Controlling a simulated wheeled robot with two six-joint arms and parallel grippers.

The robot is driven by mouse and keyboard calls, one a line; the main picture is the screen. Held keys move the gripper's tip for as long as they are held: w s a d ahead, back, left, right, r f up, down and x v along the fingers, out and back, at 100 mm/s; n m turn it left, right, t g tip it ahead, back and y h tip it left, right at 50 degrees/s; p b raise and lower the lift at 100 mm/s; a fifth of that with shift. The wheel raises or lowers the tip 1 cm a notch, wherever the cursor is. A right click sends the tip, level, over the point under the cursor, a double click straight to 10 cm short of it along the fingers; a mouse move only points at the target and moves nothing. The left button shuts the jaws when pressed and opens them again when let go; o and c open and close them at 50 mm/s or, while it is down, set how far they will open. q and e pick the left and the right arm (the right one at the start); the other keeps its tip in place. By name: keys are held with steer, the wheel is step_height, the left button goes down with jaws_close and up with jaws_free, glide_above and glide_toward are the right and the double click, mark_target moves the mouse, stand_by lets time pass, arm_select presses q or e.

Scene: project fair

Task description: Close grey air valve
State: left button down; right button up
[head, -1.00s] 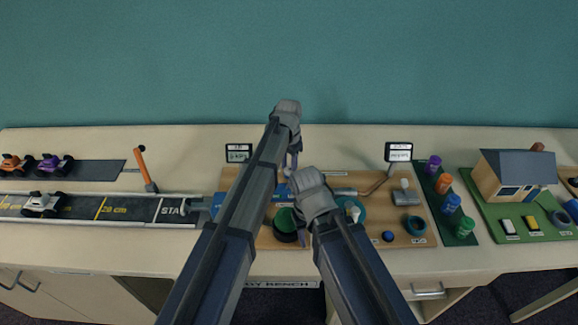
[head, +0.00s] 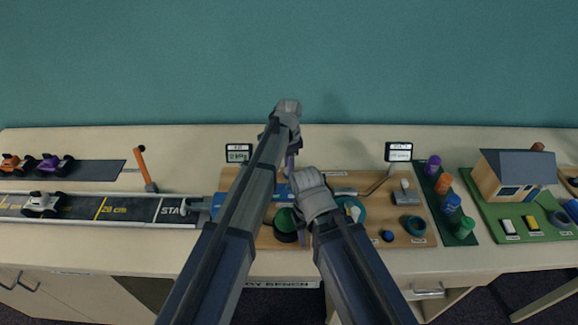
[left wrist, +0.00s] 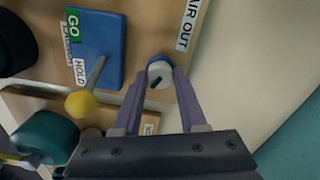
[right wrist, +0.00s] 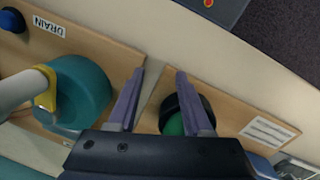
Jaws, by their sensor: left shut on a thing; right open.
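The grey air valve (left wrist: 158,70) is a small pale round knob with a dark pointer, beside the "AIR OUT" label (left wrist: 188,22) on the wooden board. My left gripper (left wrist: 156,82) is shut on it, its two fingers around its sides. In the head view, my left gripper (head: 291,167) reaches down over the back part of the board, and the valve is hidden there. My right gripper (right wrist: 158,75) is open and empty. It hangs over the board's front part, with one finger partly covering a black-rimmed green knob (right wrist: 173,125).
A blue block with a yellow-tipped lever (left wrist: 80,103) marked GO and HOLD stands near the left gripper. A teal cup (right wrist: 82,90) is beside the right gripper. Small display signs (head: 398,152) stand behind the board. A track (head: 125,210) lies left, a model house (head: 510,172) right.

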arm_select(q)
steer(key=m, duration=0.6)
steer(key=shift+m, duration=3.1)
steer(key=shift+c, duration=2.3)
jaws_free()
steer(key=shift+r, duration=0.1)
arm_select(e)
steer(key=shift+r, duration=0.15)
arm_select(q)
step_height(320, 180, up, 8)
steer(key=p, duration=0.8)
steer(key=shift+f, duration=0.2)
arm_select(e)
step_height(320, 180, up, 8)
steer(key=shift+f, duration=0.25)
